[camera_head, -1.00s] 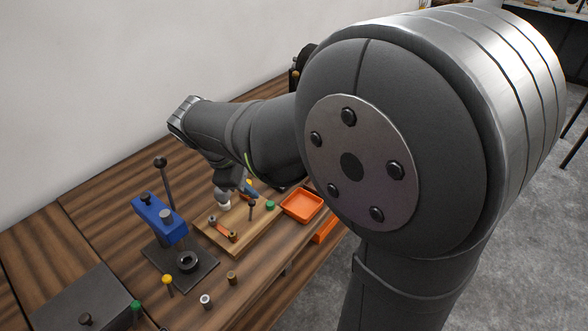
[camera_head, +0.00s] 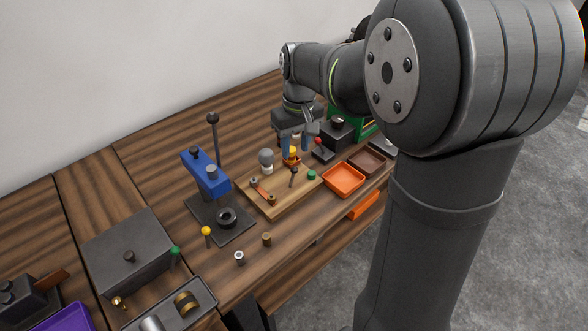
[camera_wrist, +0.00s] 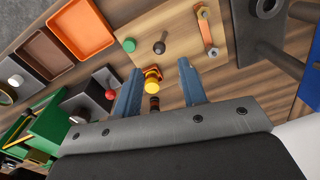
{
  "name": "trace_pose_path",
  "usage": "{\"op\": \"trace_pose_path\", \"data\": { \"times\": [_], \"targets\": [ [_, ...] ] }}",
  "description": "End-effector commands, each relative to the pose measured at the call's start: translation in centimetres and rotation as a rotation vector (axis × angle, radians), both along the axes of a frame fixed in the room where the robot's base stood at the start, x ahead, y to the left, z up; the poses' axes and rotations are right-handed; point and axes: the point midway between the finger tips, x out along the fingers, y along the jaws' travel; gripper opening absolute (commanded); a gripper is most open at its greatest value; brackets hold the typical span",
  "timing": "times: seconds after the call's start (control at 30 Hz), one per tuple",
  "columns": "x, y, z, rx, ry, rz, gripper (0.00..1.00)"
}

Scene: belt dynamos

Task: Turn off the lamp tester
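The lamp tester is a wooden board (camera_head: 262,204) with a grey bulb (camera_head: 266,157) on a white base at its back left corner. I cannot tell whether the bulb glows. The board carries a black-knobbed toggle lever (camera_head: 294,171), a green button (camera_head: 312,175) and an orange strip (camera_head: 262,190) between two posts. The lever (camera_wrist: 160,47) and green button (camera_wrist: 128,45) also show in the wrist view. My gripper (camera_wrist: 158,90) is open at the board's back edge. Its blue fingers stand on either side of a yellow knob (camera_wrist: 152,82), apparently without touching it.
A blue press (camera_head: 206,176) with a tall lever stands left of the board. Orange (camera_head: 343,181) and brown (camera_head: 367,162) trays lie to the right. A black box with a red knob (camera_head: 318,141) and a green frame (camera_head: 345,130) stand close to my gripper.

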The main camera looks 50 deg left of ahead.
Motion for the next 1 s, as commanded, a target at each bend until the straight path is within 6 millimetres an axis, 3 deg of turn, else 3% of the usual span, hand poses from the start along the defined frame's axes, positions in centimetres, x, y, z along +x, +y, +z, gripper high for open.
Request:
{"op": "trace_pose_path", "data": {
  "times": [0.2,0.4,0.83,1.0],
  "targets": [
    [-0.3,0.0,-4.8,-0.004,0.002,0.001,0.38],
    [-0.4,0.0,-7.6,-0.003,0.002,0.001,0.38],
    [-0.5,0.1,-8.5,0.001,0.0,0.002,0.38],
    [-0.5,0.1,-8.5,0.0,0.0,0.002,0.07]
  ]
}}
